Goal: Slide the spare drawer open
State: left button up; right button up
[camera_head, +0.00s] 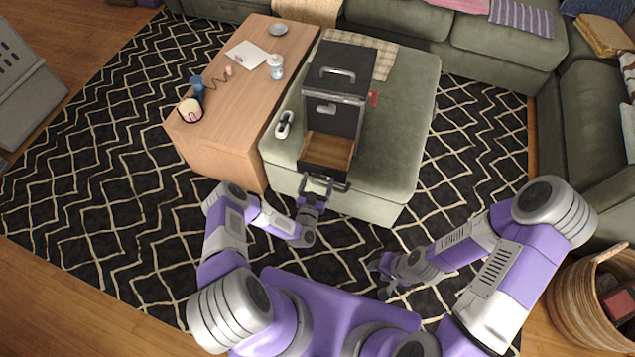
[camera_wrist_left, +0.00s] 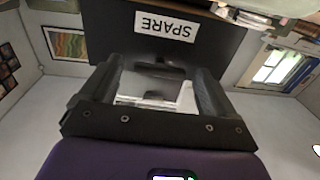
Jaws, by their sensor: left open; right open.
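A dark cabinet (camera_head: 337,85) stands on the green ottoman. Its lowest drawer (camera_head: 328,152) is slid out toward me and shows a bare wooden inside. In the left wrist view, the dark front with the SPARE label (camera_wrist_left: 166,25) appears upside down. My left gripper (camera_head: 317,184) is at the front of the pulled-out drawer, with its fingers open. In the wrist view, its fingers (camera_wrist_left: 158,85) straddle a shiny metal handle (camera_wrist_left: 160,70); whether they touch it I cannot tell. My right gripper (camera_head: 384,275) is open and empty above the rug, away from the cabinet.
The green ottoman (camera_head: 405,130) has free room right of the cabinet. A small red item (camera_head: 374,98) and a white-and-black item (camera_head: 284,124) flank the cabinet. A wooden table (camera_head: 225,120) adjoins at left. A wicker basket (camera_head: 575,300) stands at lower right.

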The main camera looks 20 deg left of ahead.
pick_arm(q)
jog(key=s+p, duration=0.2)
jog(key=s, duration=0.5)
jog(key=shift+s+d, duration=0.2)
jog(key=shift+s, duration=0.1)
jog(key=s+d+r+m+g+h, duration=0.1)
jog(key=s+d+g+h, duration=0.1)
jog(key=d+g+h, duration=0.5)
jog(key=s+r+n+g+y, duration=0.1)
jog(key=s+r+g, duration=0.3)
jog(key=s, duration=0.3)
jog(key=s+r+n+g+p, duration=0.1)
jog(key=s+r+n+g, duration=0.1)
jog(key=s+r+g, duration=0.2)
jog(key=s+g, duration=0.2)
jog(key=s, duration=0.2)
jog(key=shift+s+d+r+g+y, duration=0.2)
jog(key=shift+g+y, duration=0.1)
jog(key=shift+y, duration=0.1)
